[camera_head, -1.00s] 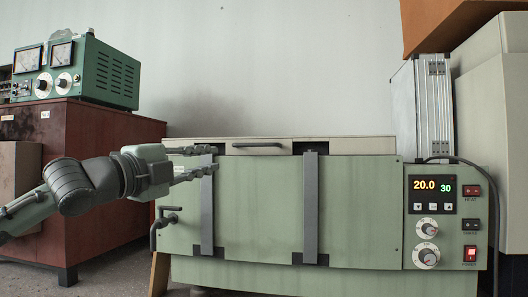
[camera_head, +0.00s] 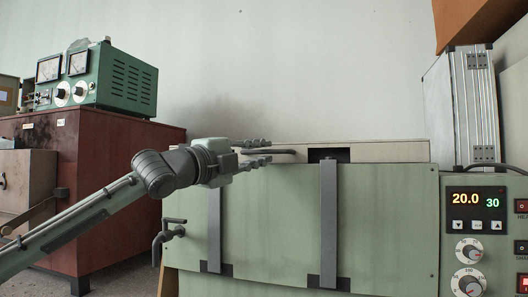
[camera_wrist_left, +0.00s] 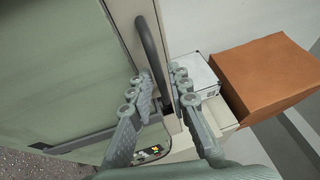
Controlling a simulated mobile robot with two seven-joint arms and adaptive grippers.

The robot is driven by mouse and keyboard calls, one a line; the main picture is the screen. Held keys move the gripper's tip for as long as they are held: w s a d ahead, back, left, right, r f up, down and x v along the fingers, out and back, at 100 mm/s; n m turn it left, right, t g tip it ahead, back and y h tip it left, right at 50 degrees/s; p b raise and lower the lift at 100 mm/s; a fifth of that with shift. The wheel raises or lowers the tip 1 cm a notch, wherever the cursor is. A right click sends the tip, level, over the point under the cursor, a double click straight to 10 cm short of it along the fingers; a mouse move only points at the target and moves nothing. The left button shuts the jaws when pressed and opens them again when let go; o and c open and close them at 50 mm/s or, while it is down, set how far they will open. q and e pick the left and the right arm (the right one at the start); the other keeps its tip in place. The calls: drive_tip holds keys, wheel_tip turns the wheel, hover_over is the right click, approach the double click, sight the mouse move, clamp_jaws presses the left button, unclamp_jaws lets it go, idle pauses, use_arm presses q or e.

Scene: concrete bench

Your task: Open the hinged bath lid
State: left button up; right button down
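The bath (camera_head: 270,215) is a wide green box with a pale lid (camera_head: 385,152) along its top. The lid lies flat and closed. A dark bar handle (camera_head: 286,152) sits on the lid; it also shows in the left wrist view (camera_wrist_left: 150,50). My left gripper (camera_head: 268,150) is at the handle and overlaps its left part in the head view. In the left wrist view its two fingers (camera_wrist_left: 161,78) are apart, with the handle running between them. I cannot tell whether they touch it. My right gripper is not in view.
A control panel (camera_head: 487,235) reading 20.0 and 30 is on the bath's right. A tap (camera_head: 168,236) sticks out at its left. A green instrument (camera_head: 105,78) stands on a red-brown cabinet (camera_head: 115,190) at left. An orange-brown box (camera_wrist_left: 270,75) shows in the wrist view.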

use_arm(q)
drive_tip(key=shift+w+d+r, duration=0.1)
drive_tip(key=shift+w+d, duration=0.35)
drive_tip(key=shift+w, duration=0.05)
clamp_jaws()
